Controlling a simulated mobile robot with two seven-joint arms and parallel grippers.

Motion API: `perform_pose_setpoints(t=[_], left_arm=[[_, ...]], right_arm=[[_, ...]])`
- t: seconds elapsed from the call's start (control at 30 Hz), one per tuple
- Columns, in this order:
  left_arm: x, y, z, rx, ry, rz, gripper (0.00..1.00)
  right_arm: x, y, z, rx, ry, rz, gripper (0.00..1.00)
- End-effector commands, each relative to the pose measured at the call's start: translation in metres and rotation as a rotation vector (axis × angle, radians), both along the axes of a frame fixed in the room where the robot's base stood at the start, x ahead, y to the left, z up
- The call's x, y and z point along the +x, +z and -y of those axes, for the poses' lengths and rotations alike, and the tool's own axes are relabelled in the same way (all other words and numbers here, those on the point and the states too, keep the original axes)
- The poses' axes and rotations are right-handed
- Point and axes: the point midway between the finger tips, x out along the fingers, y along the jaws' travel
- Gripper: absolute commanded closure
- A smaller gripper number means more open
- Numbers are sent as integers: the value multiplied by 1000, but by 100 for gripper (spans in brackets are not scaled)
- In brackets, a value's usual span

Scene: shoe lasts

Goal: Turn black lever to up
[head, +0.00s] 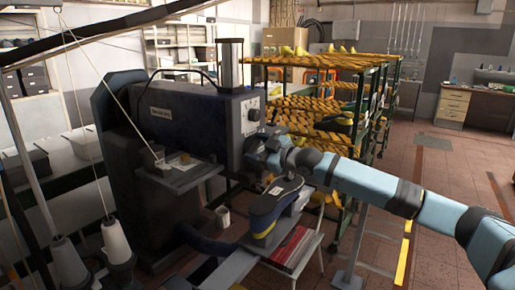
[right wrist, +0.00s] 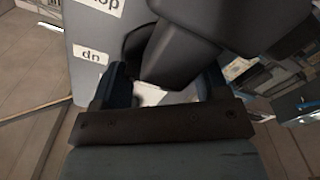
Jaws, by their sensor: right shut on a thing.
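The black lever (right wrist: 182,50) is a dark, blocky handle that fills the upper middle of the right wrist view. My right gripper (right wrist: 160,82) is around it, with one finger on each side, and is shut on it. In the head view my right gripper (head: 262,148) is at the right-hand face of the dark machine (head: 195,118) and mostly hides the lever. The lever's exact angle is hard to tell. My left gripper is not in view.
A dark shoe-shaped piece (head: 272,205) with a yellow underside is just below my right forearm. White thread cones (head: 117,240) are at the lower left. The tiled floor (head: 440,180) at right is largely clear.

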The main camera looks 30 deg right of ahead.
Motion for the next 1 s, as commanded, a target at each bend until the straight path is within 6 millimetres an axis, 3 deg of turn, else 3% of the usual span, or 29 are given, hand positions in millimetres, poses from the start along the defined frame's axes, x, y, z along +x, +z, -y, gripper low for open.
perform_pose_setpoints(t=[0.27, 0.3, 0.4, 0.77, 1.0], left_arm=[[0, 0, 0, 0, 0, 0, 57], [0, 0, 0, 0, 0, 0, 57], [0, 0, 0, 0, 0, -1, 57], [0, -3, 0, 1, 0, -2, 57], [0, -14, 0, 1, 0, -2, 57]], right_arm=[[0, 0, 0, -4, 0, 2, 56], [0, 0, 0, -4, 0, 2, 23], [0, 0, 0, -3, 0, 1, 6], [-6, -2, 3, -2, -1, 0, 6], [-42, -5, 18, -5, -2, -3, 6]])
